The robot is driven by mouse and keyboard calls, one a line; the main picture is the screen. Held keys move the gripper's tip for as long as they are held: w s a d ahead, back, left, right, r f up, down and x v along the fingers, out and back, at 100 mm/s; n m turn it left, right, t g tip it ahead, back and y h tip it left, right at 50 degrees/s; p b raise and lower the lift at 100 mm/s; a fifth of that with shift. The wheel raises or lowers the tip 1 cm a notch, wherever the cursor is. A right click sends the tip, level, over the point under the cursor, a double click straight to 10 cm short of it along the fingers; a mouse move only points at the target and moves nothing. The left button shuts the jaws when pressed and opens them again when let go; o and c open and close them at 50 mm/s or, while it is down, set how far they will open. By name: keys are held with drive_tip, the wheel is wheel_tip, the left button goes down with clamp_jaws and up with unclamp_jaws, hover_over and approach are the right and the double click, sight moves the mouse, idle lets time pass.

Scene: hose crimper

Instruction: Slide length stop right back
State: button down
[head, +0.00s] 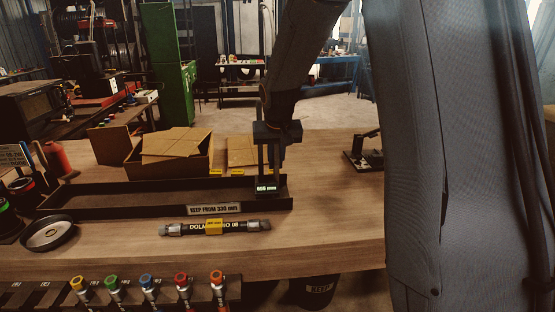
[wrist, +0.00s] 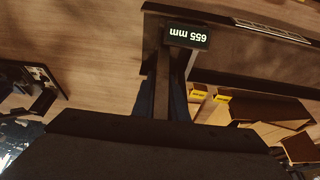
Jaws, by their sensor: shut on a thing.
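The length stop (head: 267,188) is a small dark block with a lit display reading 655 mm. It sits at the right end of the long dark measuring trough (head: 110,203) on the wooden bench. In the wrist view the stop's display (wrist: 187,37) shows upside down near the top. My gripper (head: 274,168) points down over the stop and is shut on it; the fingers also show in the wrist view (wrist: 170,95). The exact contact of the fingertips is partly hidden.
A hose (head: 215,228) with end fittings and a yellow label lies in front of the trough. An open cardboard box (head: 168,166) stands behind it. A round dark dish (head: 48,234) is at left. A small dark device (head: 364,153) stands right. The bench around the hose is clear.

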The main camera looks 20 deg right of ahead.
drive_tip(key=c, duration=1.8)
unclamp_jaws()
drive_tip(key=shift+o, duration=0.2)
drive_tip(key=shift+b+v, duration=1.05)
drive_tip(key=shift+v, duration=2.9)
drive_tip(key=s+a+f+n+g, duration=0.1)
drive_tip(key=s+a+f, duration=0.1)
drive_tip(key=s+f, duration=0.6)
drive_tip(key=s+a+f+n+g+y, duration=0.1)
drive_tip(key=s+f, duration=0.7)
drive_tip(key=s, duration=0.8)
drive_tip(key=shift+a+n+g, duration=0.3)
drive_tip(key=shift+a+g, duration=0.1)
drive_tip(key=shift+a, duration=0.25)
